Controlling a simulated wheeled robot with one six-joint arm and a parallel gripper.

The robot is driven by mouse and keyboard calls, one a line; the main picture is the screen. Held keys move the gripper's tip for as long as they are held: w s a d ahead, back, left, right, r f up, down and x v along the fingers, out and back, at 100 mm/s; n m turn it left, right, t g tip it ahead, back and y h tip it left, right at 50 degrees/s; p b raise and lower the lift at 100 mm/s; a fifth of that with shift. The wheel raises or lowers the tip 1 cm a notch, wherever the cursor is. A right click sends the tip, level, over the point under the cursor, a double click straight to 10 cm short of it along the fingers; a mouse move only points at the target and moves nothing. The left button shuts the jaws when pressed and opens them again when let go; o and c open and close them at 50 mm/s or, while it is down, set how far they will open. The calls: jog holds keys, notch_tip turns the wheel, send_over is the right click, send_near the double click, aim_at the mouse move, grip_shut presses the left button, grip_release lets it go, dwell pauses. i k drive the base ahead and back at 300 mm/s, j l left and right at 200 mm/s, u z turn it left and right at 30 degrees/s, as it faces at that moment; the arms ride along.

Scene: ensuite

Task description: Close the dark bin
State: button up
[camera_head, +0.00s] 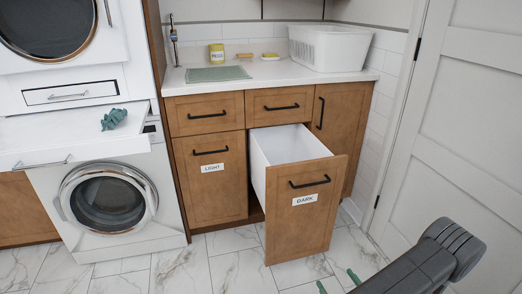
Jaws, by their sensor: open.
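The dark bin (304,211) is a pull-out wooden front with a white "DARK" label and a black bar handle (309,182). It stands pulled well out from the cabinet, with its white inner tub (283,146) showing and open at the top. What I see of the tub looks empty; its bottom is hidden. My gripper (338,281) shows only as two green fingertips at the bottom edge, apart from each other. It is open, low in the picture, and below and right of the bin front. It appears clear of the bin; the rest is cut off or behind my grey arm.
The "LIGHT" bin (209,185) beside it is shut. A washer (104,200) stands left, under a pulled-out shelf (76,135) with a green cloth. A white basket (330,47) sits on the counter (225,80). A white door (455,120) bounds the right; marble floor (240,265) lies in front.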

aim_at(297, 182)
jog(key=u, duration=1.95)
jog(key=k+l+u, duration=0.2)
jog(key=k+l, duration=0.15)
jog(key=l, duration=0.2)
jog(key=k+l, duration=0.15)
jog(key=l, duration=0.2)
jog(key=k+l, duration=0.15)
jog(key=l, duration=0.2)
jog(key=k+u, duration=0.2)
jog(key=i+l, duration=0.05)
jog(key=i, duration=0.05)
